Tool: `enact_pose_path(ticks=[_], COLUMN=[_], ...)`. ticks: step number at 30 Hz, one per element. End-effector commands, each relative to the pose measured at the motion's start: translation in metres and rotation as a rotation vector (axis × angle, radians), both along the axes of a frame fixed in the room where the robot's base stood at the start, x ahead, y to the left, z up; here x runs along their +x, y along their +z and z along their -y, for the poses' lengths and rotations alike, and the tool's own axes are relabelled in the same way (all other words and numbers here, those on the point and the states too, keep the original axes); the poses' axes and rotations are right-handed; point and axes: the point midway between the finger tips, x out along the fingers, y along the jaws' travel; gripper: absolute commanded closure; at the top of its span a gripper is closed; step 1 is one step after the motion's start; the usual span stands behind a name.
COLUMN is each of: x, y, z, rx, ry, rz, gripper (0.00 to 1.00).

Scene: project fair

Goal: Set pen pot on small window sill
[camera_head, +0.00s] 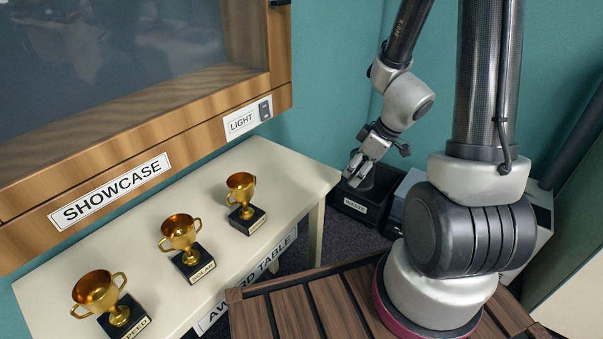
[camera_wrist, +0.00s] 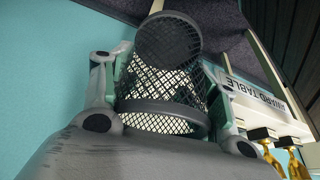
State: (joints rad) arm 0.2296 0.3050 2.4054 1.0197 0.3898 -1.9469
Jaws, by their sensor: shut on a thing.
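The pen pot (camera_wrist: 160,80) is a dark wire-mesh cup with a solid round end and a thick grey rim. In the wrist view it sits between the two fingers of my gripper (camera_wrist: 158,95), which is shut on it. In the head view my gripper (camera_head: 357,168) hangs low in front of the teal wall, above or close to a black bin. There the pot is hard to tell from the dark bin behind it. No small window sill can be made out in either view.
The black bin (camera_head: 352,207) stands on the dark floor beyond the cream award table (camera_head: 290,160). Three gold trophies (camera_head: 180,235) stand on that table. A wood-framed showcase (camera_head: 130,170) with a light switch (camera_head: 264,109) is above it. A grey-white box (camera_head: 540,235) stands at right.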

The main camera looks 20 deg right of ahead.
Motion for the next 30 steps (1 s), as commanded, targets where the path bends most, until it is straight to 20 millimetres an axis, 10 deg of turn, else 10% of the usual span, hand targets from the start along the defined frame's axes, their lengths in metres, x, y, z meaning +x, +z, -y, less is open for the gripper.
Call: enact_pose_path(ticks=[11, 30], x=[0.003, 0.103], y=[0.000, 0.000], z=[-0.005, -0.107], rx=[-0.003, -0.002], ry=[0.027, 0.026], rz=[0.001, 0.001], gripper=[0.86, 0.86])
